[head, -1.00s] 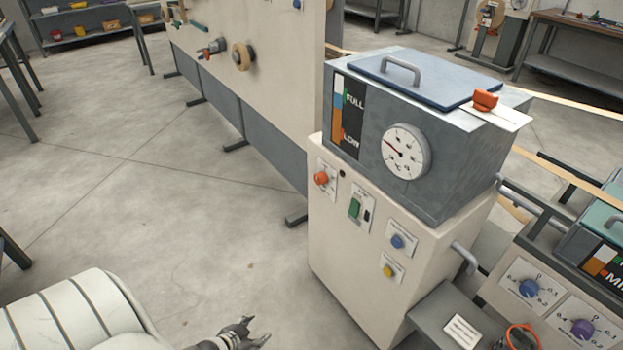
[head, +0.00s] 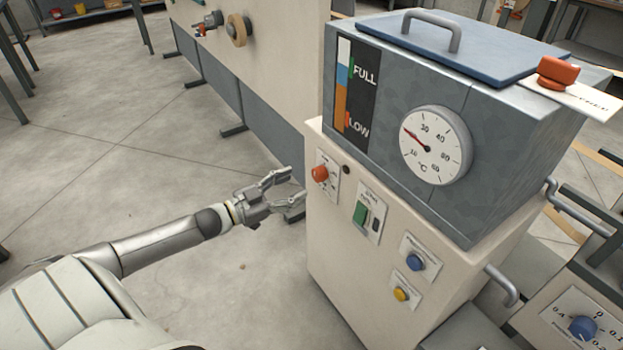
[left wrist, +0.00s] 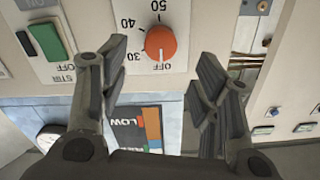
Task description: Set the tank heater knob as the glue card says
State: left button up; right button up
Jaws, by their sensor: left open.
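The orange-red heater knob (head: 320,173) is on a white plate at the upper left of the cream cabinet front. My left gripper (head: 297,188) is open and empty, just left of the knob. In the left wrist view its fingers stand apart, with the knob between and beyond them. A white card (head: 592,100) lies under a red clip on the tank (head: 500,110); its writing is too small to read. My right gripper is not in view.
A green switch (head: 360,213), a blue button (head: 415,262) and a yellow button (head: 401,294) sit near the knob. The floor left of the cabinet is clear.

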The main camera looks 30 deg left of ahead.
aim_at(315, 177)
pick_arm(q)
jog(key=shift+b+x, duration=0.5)
jog(key=shift+x, duration=2.9)
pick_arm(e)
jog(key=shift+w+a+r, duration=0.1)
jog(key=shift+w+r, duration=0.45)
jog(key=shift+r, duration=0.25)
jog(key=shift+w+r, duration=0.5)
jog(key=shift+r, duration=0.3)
pick_arm(q)
jog(key=c, duration=1)
